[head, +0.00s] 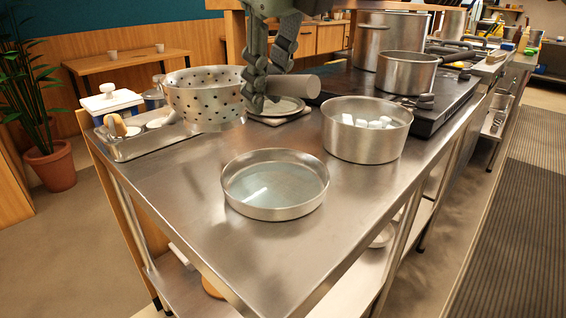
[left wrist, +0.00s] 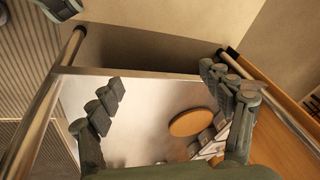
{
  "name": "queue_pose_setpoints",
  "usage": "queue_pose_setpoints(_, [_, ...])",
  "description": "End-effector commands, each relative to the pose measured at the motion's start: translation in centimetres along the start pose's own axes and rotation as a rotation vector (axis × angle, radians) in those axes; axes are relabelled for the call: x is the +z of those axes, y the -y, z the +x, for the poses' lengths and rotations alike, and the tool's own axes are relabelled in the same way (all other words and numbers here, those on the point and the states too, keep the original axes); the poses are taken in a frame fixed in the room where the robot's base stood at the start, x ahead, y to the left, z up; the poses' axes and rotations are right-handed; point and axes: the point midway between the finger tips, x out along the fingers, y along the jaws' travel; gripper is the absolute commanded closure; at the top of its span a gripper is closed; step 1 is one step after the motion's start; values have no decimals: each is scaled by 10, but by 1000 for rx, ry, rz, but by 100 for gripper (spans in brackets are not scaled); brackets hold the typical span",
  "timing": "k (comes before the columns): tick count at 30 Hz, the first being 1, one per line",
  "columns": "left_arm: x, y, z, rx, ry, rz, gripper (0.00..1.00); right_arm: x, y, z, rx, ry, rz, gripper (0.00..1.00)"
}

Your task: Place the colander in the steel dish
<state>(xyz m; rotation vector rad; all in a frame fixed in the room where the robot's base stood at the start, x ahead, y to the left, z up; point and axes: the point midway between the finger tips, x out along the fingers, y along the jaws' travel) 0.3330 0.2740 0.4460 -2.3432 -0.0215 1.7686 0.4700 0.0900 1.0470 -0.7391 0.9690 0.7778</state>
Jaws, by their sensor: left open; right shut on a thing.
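The colander (head: 190,103), a steel bowl with rows of holes, is at the left in the head view, over the tray's right side. My right gripper (head: 264,88) is at its right side, shut on it where a thick grey cylinder (head: 300,86), apparently its handle, sticks out to the right. The steel dish (head: 275,212), round, shallow and empty, stands on the table in front, right of and nearer than the colander. My left gripper (left wrist: 165,112) is open and empty in the left wrist view, and is out of the head view.
A steel pot with white cubes (head: 365,148) stands right of the dish. A steel tray (head: 136,148) with small items is at the left. Pots stand on the dark stove (head: 440,108) behind. The steel table (head: 185,205) is bare around the dish. A wooden disc (left wrist: 192,122) lies beyond my left fingers.

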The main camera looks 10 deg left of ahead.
Motion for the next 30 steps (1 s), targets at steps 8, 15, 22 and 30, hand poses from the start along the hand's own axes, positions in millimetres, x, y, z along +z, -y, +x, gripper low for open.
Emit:
queue_pose_setpoints(8, [7, -5, 4, 10, 13, 1, 20, -60, 19, 14, 0, 0, 5, 100])
queue_pose_setpoints(15, [14, -14, 14, 28, 23, -2, 20, -110, 34, 27, 0, 0, 4, 100])
queue_pose_setpoints(22, [8, -13, 19, 27, 12, -4, 20, -125, 36, 34, 0, 0, 1, 100])
queue_pose_setpoints(30, [7, -11, 24, 26, 11, -5, 20, -138, 30, 65, 1, 0, 1, 100])
